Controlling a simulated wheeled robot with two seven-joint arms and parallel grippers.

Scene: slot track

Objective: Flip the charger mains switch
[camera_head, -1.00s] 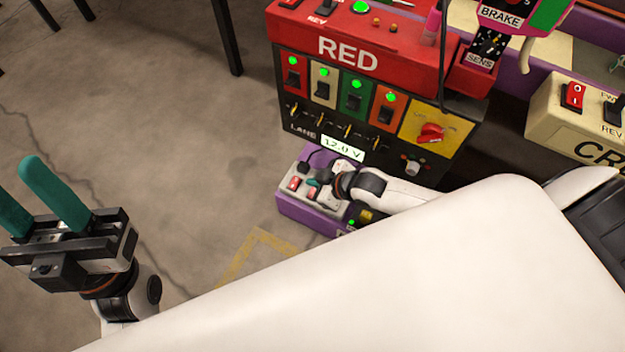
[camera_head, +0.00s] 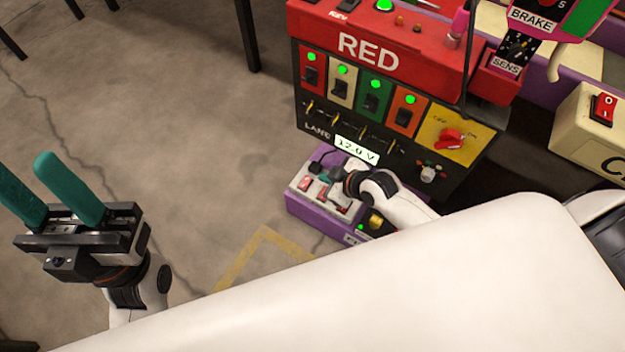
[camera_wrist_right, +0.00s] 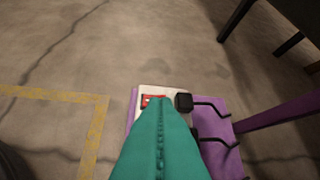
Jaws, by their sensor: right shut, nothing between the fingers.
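A purple charger box (camera_head: 308,216) stands on the floor below the red control cabinet. A pale socket strip with red rocker switches (camera_head: 305,184) lies on its top; I cannot tell which one is the mains switch. My right gripper (camera_head: 322,176) is over this strip, its wrist hiding part of it. In the right wrist view its teal fingers (camera_wrist_right: 160,105) are shut and empty, tips at the strip beside a red switch (camera_wrist_right: 152,99). Contact cannot be told. My left gripper (camera_head: 48,180) is open and empty, over bare floor at the left.
A black plug (camera_wrist_right: 184,102) with dark cables sits just right of the fingertips. The RED cabinet (camera_head: 375,60), with lit lane switches and a 12.0 V display (camera_head: 357,150), rises behind the charger. A cream box (camera_head: 580,130) stands at right.

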